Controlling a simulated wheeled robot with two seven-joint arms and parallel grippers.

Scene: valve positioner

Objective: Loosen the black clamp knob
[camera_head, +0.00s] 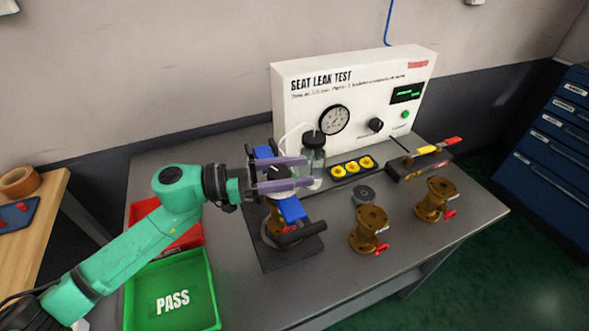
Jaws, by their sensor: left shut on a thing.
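My left gripper (280,178) reaches in from the left with its two purple fingers shut around the black clamp knob (279,172). The knob has a white mark on its top and is partly hidden by the fingers. It sits on top of a clamp fixture with blue bars (292,211), which stands on a dark base plate (275,258). A brass valve (275,224) is under the clamp, mostly hidden. A black handle (303,233) sticks out at the fixture's front. My right gripper is not in view.
A white seat leak test panel (385,75) stands behind. A glass jar (313,162) is just right of the fingers. Two loose brass valves (369,229) (435,199) and a grey disc (363,195) are at the right. A green PASS tray (200,272) and red tray (188,238) lie left.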

